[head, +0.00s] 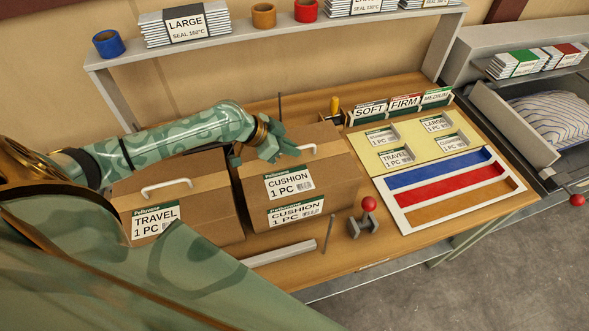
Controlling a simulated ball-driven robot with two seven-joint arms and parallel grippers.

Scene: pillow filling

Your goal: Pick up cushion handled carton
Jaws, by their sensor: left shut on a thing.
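The cushion carton (318,177) is a brown box with white "CUSHION 1 PC" labels on its top and front and a white handle (308,148) on its top. It is on the wooden bench; I cannot tell whether its base is lifted. My left gripper (288,151) is over the carton's top, shut on the handle. The fingers hide part of the handle. My right gripper is not in view.
A similar travel carton (197,208) with its own white handle stands close on the left, under my left arm. A red-knobbed lever (368,204) and a thin upright rod (329,233) stand near the carton's front right. A tray with blue, red and orange strips (403,222) lies to the right.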

